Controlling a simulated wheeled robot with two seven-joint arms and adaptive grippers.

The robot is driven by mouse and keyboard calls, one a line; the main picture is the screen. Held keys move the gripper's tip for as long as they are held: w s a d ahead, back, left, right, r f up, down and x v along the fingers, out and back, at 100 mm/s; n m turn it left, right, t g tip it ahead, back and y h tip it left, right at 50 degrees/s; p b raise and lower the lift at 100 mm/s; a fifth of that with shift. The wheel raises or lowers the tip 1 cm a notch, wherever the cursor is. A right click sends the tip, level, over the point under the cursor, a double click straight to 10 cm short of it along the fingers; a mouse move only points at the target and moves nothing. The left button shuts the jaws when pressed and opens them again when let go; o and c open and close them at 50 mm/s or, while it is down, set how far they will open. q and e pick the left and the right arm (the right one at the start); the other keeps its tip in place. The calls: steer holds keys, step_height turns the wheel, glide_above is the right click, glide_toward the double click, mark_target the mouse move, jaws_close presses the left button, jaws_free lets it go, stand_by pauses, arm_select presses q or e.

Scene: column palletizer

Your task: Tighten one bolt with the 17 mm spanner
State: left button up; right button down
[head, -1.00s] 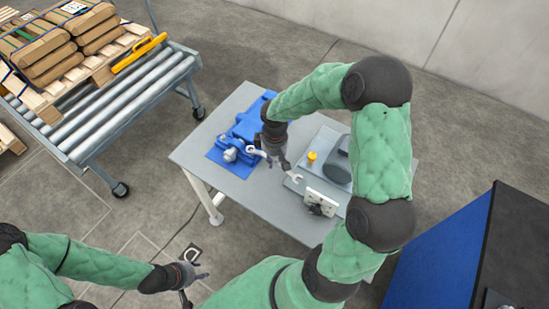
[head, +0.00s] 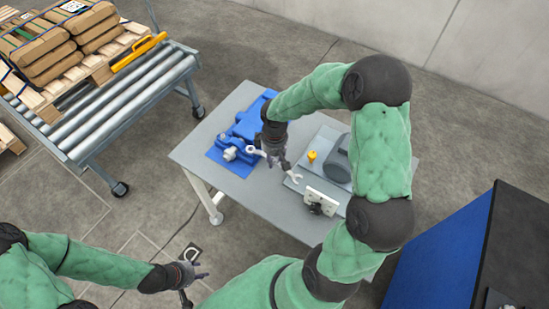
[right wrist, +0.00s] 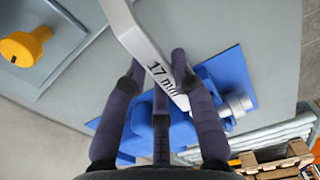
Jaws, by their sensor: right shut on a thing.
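My right gripper (head: 273,153) is shut on the spanner (head: 294,177) above the table. The spanner's open jaw points to the lower right in the head view. In the right wrist view the spanner's shank (right wrist: 145,50), marked "17 mm", runs between my right gripper's dark fingers (right wrist: 165,85). A blue fixture (head: 243,130) with a light grey bolt-like round part (head: 230,153) lies just left of this gripper; that part also shows in the right wrist view (right wrist: 236,104). Individual bolts are too small to tell. My left gripper (head: 201,271) is low, left of the table, fingers apart.
The grey table (head: 205,140) also carries a grey panel with a yellow knob (head: 312,156), and a white block (head: 322,199) at its front. A roller conveyor (head: 130,100) with a loaded pallet stands left. A blue cabinet (head: 440,255) stands right.

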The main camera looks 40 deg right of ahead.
steer(key=shift+f+b, duration=0.35)
steer(key=shift+f, duration=0.15)
stand_by(0.3)
